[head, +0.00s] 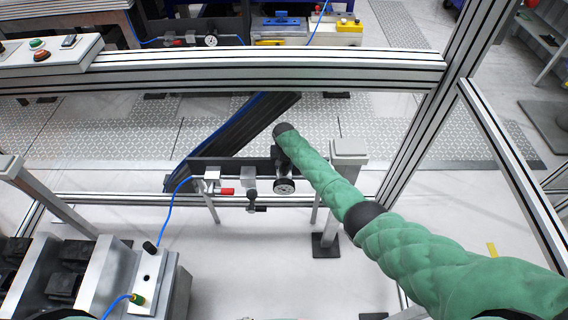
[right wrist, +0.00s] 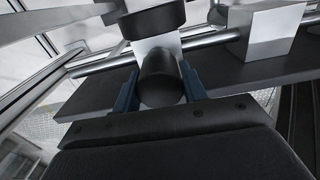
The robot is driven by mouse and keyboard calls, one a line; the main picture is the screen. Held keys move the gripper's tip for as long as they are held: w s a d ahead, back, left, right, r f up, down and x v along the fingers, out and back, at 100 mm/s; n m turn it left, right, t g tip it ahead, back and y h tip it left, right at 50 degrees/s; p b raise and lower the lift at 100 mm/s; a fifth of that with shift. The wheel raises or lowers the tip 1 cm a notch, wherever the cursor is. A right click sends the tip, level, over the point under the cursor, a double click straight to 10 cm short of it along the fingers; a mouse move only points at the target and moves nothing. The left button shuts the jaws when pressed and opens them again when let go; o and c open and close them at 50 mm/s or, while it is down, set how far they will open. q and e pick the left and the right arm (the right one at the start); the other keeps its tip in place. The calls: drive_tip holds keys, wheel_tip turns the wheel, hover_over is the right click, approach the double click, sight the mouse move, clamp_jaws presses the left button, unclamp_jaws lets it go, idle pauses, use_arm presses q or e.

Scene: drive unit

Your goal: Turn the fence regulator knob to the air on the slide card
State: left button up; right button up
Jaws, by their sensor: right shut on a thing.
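The regulator sits on a dark bar (head: 235,163) of the fence, and its round gauge (head: 284,186) faces me in the head view. My right arm reaches over the fence rail from the lower right, and its gripper (head: 281,156) is mostly hidden behind the wrist, just above the gauge. In the right wrist view the two blue fingers of the right gripper (right wrist: 160,76) are shut on the black, rounded regulator knob (right wrist: 162,82), one finger on each side. A silver block joins the knob to a black round part. I cannot make out a slide card. My left gripper is out of view.
A red-handled valve (head: 221,191) with a blue hose and a black T-shaped part (head: 254,203) sit left of the gauge. An aluminium fence rail (head: 260,70) crosses behind. A drive unit (head: 100,275) stands at the lower left.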

drive_tip(key=shift+r+m, duration=0.1)
drive_tip(key=shift+m, duration=0.8)
drive_tip(key=m+p, duration=0.1)
drive_tip(key=m, duration=0.1)
drive_tip(key=shift+m, duration=0.9)
drive_tip(key=m, duration=0.2)
drive_tip(key=shift+m+p, duration=0.35)
drive_tip(key=shift+m, duration=0.05)
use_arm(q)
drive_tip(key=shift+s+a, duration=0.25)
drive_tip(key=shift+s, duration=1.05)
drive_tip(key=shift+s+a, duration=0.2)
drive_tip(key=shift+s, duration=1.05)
use_arm(e)
drive_tip(key=shift+m, duration=0.7)
drive_tip(key=o, duration=1)
drive_tip(key=shift+r, duration=0.1)
drive_tip(key=shift+w+r, duration=0.1)
